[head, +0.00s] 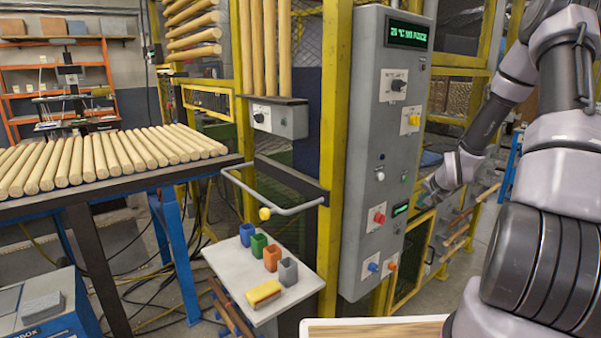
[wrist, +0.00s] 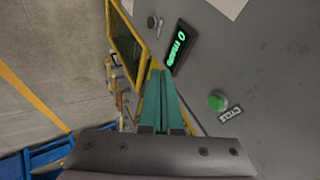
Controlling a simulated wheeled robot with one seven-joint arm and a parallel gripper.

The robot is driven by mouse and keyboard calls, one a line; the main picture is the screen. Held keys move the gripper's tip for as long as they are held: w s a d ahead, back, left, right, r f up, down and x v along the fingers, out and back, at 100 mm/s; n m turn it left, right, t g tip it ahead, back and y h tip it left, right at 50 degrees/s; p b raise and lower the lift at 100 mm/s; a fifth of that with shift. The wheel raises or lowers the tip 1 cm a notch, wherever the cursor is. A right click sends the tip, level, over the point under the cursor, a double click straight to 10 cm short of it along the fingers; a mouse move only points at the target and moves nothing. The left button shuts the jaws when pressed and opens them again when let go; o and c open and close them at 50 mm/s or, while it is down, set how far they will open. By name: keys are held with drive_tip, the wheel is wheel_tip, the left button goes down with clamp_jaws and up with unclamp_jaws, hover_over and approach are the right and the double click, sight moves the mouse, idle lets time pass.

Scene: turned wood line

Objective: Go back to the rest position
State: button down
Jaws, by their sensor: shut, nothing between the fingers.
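My gripper (head: 424,198) is at the right of the grey control cabinet (head: 370,150) in the head view, its fingertips small and partly unclear there. In the wrist view the two teal fingers (wrist: 165,108) lie together with nothing between them. A grey panel fills the right of the wrist view. It has a green button (wrist: 216,102) beside a label, a small display with green characters (wrist: 178,47) and a dark knob (wrist: 152,22). The fingers appear to the left of the green button; I cannot tell how far from the panel they are.
A bench of wooden rods (head: 110,158) stands at the left. A small white table (head: 228,262) holds several coloured cups and a yellow-orange block (head: 264,293). A grey bent handle (head: 290,211) juts out above it. Yellow posts (head: 333,150) flank the cabinet.

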drive_tip(key=s+a+r+n, duration=0.1)
drive_tip(key=s+a+r, duration=0.25)
drive_tip(key=r, duration=0.45)
drive_tip(key=s+a+r+n+g+h, duration=0.15)
drive_tip(key=s+r, duration=0.25)
drive_tip(key=r, duration=0.4)
drive_tip(key=s+a+r+n, duration=0.1)
drive_tip(key=s+a+r, duration=0.25)
drive_tip(key=r, duration=0.45)
drive_tip(key=s+a+r+y, duration=0.1)
drive_tip(key=s+a+r, duration=0.1)
drive_tip(key=s, duration=0.5)
drive_tip(key=s+a+r+n+y, duration=0.1)
drive_tip(key=s+a+r, duration=0.2)
drive_tip(key=s+r, duration=0.2)
drive_tip(key=s+a+r+n+y, duration=0.1)
drive_tip(key=s+a+r, duration=0.2)
drive_tip(key=s, duration=0.7)
drive_tip(key=shift+s+r, duration=0.35)
drive_tip(key=shift+t, duration=0.25)
